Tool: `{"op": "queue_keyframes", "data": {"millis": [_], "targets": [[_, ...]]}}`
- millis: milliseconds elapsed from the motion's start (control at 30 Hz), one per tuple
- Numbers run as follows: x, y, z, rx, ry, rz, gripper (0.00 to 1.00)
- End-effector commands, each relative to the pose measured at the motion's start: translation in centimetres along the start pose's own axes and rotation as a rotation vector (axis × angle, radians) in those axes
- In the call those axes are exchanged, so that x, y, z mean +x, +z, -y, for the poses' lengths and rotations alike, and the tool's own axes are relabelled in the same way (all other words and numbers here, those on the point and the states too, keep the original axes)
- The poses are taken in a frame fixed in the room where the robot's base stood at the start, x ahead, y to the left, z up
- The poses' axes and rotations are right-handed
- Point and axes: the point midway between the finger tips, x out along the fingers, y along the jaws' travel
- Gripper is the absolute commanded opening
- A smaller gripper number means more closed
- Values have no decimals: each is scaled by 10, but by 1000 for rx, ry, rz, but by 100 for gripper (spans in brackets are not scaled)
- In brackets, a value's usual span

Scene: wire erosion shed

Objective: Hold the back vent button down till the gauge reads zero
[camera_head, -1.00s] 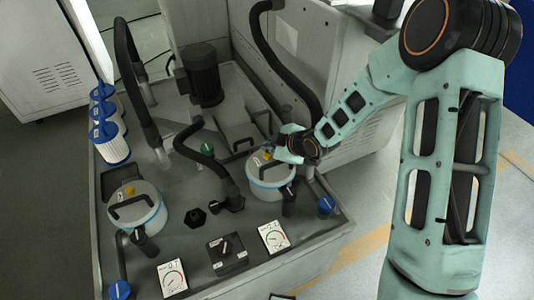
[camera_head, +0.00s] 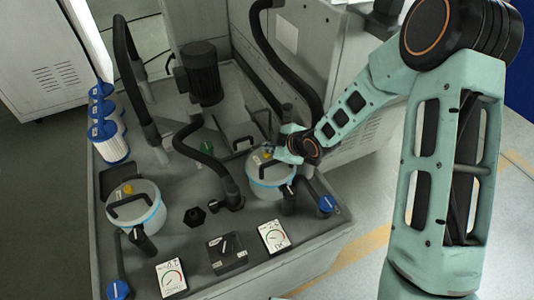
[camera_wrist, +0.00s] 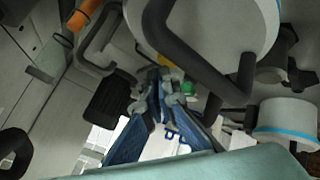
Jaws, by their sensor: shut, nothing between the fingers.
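My gripper (camera_head: 277,150) is shut and empty at the lid of the right-hand, farther white canister (camera_head: 268,176). A yellow vent button (camera_head: 266,156) shows on that lid, just left of my fingers. In the wrist view my blue-and-grey gripper (camera_wrist: 165,80) points at the lid, with the yellow button (camera_wrist: 168,62) close to its tips. I cannot tell whether they touch. The nearer left canister (camera_head: 134,212) has its own yellow button (camera_head: 127,188). A right gauge (camera_head: 274,238) and a left gauge (camera_head: 171,277) stand at the front edge; their needles are too small to read.
A black handle (camera_wrist: 205,65) crosses the lid close to my fingers. Thick black hoses (camera_head: 205,155) and a dark motor (camera_head: 203,75) stand on the machine deck. Blue-capped filters (camera_head: 112,142) line its left edge. A selector switch (camera_head: 226,247) sits between the gauges.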

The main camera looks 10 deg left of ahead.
Motion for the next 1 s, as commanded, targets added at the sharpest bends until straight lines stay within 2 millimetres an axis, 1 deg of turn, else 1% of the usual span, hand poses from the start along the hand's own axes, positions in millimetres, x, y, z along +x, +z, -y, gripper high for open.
{"op": "queue_keyframes", "data": {"millis": [1000], "targets": [[5,4,4,0,0,0,0]]}}
